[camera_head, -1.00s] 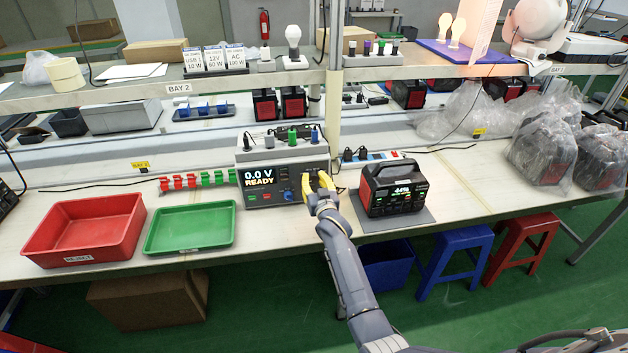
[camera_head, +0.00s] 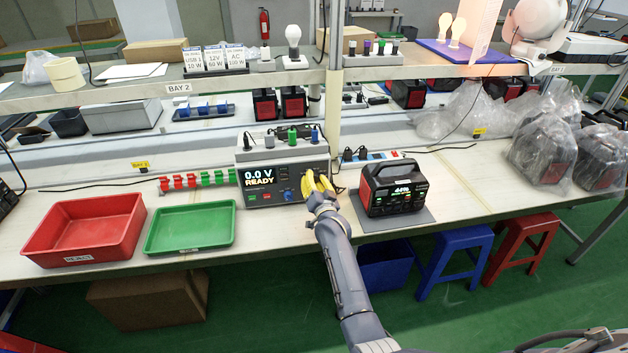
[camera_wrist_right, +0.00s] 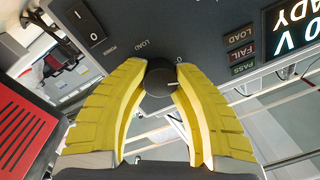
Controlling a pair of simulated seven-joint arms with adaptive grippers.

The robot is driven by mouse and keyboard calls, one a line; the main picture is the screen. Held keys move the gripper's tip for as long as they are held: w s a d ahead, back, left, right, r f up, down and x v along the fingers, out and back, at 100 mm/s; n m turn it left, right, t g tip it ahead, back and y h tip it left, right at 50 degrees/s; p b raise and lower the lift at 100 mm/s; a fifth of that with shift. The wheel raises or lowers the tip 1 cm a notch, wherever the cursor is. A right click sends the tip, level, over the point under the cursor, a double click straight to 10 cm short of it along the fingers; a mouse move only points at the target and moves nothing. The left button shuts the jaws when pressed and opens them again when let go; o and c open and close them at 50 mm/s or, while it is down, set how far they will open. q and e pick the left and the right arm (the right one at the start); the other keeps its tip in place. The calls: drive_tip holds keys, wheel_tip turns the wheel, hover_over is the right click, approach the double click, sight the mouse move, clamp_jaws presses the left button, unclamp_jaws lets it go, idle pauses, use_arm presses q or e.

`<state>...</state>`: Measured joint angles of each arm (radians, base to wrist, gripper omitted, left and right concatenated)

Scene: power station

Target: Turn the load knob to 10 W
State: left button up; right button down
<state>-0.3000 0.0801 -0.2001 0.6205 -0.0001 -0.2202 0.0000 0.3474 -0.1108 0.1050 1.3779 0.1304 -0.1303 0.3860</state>
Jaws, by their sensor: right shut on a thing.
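The load tester (camera_head: 265,172) stands on the bench, and its screen (camera_head: 259,178) reads "0.0 V READY". In the right wrist view its black load knob (camera_wrist_right: 161,80) sits on the dark panel below the word LOAD, with a pale pointer line toward one finger. My right gripper (camera_head: 316,183) is at the panel's right side; in the right wrist view its yellow fingers (camera_wrist_right: 161,84) are shut on the knob from both sides. The knob is hidden by the fingers in the head view. My left gripper is not in view.
The black and red power station (camera_head: 393,187) stands on a grey mat close right of my right gripper. The red tray (camera_head: 84,228) and green tray (camera_head: 190,227) lie to the left. A power switch (camera_wrist_right: 86,24) is near the knob.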

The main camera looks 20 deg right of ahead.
drive_tip(key=shift+d+m, duration=0.1)
drive_tip(key=shift+m, duration=0.5)
drive_tip(key=c, duration=0.9)
unclamp_jaws()
drive_tip(key=shift+s, duration=0.1)
drive_tip(key=s, duration=1.1)
drive_tip(key=shift+s+a+f, duration=0.25)
drive_tip(key=shift+s+a, duration=0.15)
